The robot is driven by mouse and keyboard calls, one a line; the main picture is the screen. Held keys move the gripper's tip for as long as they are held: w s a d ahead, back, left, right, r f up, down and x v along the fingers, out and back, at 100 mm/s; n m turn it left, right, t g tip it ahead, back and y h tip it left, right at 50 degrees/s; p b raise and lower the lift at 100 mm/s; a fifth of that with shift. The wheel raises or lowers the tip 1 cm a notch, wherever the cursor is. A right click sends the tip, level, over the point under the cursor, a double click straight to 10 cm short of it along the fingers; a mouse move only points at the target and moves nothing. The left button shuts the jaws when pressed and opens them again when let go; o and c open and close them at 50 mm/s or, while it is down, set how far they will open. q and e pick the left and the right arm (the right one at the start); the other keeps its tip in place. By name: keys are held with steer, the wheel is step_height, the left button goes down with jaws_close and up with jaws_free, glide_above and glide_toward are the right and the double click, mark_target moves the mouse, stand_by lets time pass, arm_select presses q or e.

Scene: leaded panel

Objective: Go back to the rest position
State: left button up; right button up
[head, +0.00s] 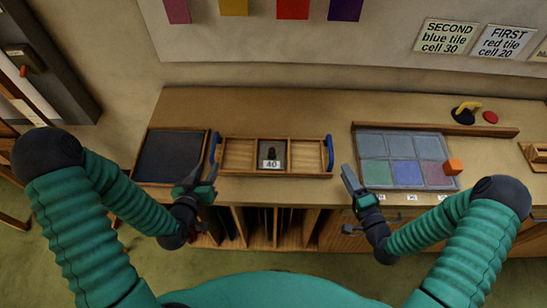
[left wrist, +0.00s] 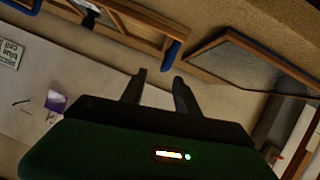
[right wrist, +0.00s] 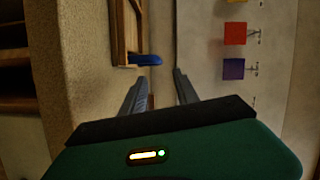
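My left gripper (head: 195,188) is above the front edge of the bench, between the dark framed panel and the wooden tray. In the left wrist view its two fingers (left wrist: 158,88) stand apart with nothing between them. My right gripper (head: 356,183) is above the bench's front edge, between the wooden tray and the leaded panel (head: 400,146). In the right wrist view its fingers (right wrist: 158,88) are apart and empty. The panel has clear cells at the back and green, blue and purplish tiles in the front row.
The wooden tray (head: 238,155) has blue handles and a block marked 40. An orange cube (head: 453,166) sits at the panel's right edge. A dark framed panel (head: 170,157) is at left.

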steer(key=shift+v, duration=1)
